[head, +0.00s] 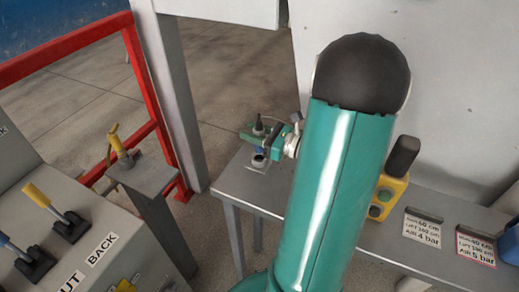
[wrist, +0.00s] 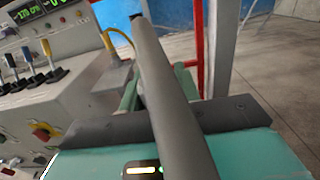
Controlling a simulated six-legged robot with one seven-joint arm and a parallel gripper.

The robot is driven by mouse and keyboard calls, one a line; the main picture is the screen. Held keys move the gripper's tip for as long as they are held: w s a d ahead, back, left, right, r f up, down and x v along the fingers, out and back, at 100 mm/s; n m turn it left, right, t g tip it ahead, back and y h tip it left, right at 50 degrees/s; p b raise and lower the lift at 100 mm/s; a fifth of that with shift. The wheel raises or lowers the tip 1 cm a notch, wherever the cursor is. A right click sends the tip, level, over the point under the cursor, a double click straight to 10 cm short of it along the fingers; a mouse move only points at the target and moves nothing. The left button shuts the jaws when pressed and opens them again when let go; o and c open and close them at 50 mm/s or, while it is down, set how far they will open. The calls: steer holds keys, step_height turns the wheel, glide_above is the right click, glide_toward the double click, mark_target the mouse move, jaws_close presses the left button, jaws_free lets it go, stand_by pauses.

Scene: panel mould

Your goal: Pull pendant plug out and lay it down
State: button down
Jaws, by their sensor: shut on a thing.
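My gripper (head: 262,134) is at the left end of the grey bench in the head view, shut around an upright dark part that I take to be the pendant plug (head: 258,123). Its dark tip stands above the jaws. A round grey socket (head: 258,159) on the bench end lies just below, with a bit of blue between. I cannot tell whether plug and socket touch. In the wrist view a long dark grey tapered shape (wrist: 165,85) crosses in front of my gripper (wrist: 150,92), likely the same plug seen close up. Its lower end is out of sight.
The grey bench (head: 232,186) carries a yellow box with a dark top (head: 388,190) and two pressure cards (head: 421,229). A post with a yellow-cabled connector (head: 122,160) stands left, beside a lever console (head: 60,240). A red frame (head: 140,75) and grey upright stand behind.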

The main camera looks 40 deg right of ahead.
mark_target(261, 124)
steer(key=shift+r, duration=0.1)
steer(key=shift+r, duration=1.95)
